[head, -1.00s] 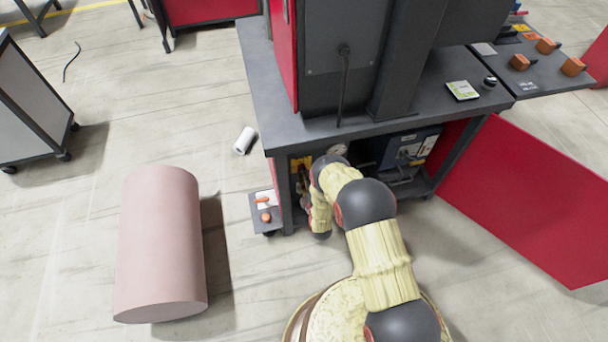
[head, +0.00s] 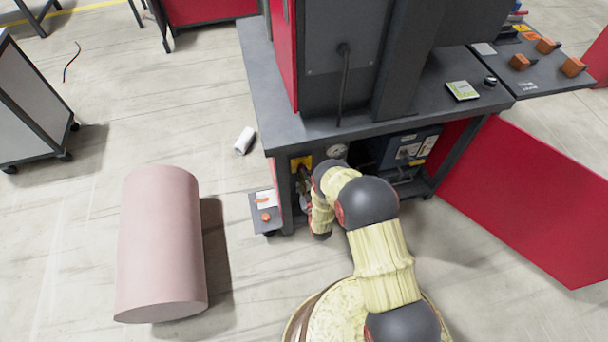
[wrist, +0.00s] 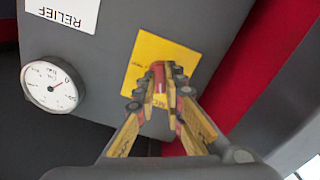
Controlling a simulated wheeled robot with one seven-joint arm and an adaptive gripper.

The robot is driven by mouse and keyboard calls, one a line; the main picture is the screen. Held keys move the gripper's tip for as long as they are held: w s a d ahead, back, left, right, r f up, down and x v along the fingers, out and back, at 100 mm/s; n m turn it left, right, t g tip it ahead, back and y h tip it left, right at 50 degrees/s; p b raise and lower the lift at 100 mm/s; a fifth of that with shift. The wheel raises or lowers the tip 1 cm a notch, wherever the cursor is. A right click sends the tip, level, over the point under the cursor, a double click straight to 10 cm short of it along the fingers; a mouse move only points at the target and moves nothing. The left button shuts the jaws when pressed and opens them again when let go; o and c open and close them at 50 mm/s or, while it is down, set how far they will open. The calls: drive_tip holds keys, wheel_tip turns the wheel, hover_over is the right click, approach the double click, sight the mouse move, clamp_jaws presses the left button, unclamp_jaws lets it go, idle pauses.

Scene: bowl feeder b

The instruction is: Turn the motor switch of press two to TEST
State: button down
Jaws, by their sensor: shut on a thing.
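A yellow plate (wrist: 144,62) is fixed to a grey panel under the press bench; it also shows in the head view (head: 301,163). A red switch handle (wrist: 160,78) stands out from this plate. My gripper (wrist: 166,82) is shut on the red handle, with a fingertip on either side of it. The plate's lettering is upside down and mostly hidden behind the fingers, so I cannot read the positions. In the head view my arm reaches into the bench's open bay, and the handle itself is hidden there.
A round gauge (wrist: 53,87) and a white RELIEF label (wrist: 66,12) are beside the plate. A red panel (wrist: 262,70) lies close on the other side. A blue box (head: 408,148) stands deeper in the bay. A pink cylinder (head: 160,245) lies on the floor at left.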

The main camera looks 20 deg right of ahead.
drive_tip(key=m, duration=0.6)
drive_tip(key=shift+m, duration=0.3)
drive_tip(key=m, duration=1.1)
drive_tip(key=shift+f+m, duration=0.1)
drive_tip(key=shift+m, duration=2.5)
drive_tip(key=c, duration=2)
unclamp_jaws()
drive_tip(key=shift+o, duration=0.6)
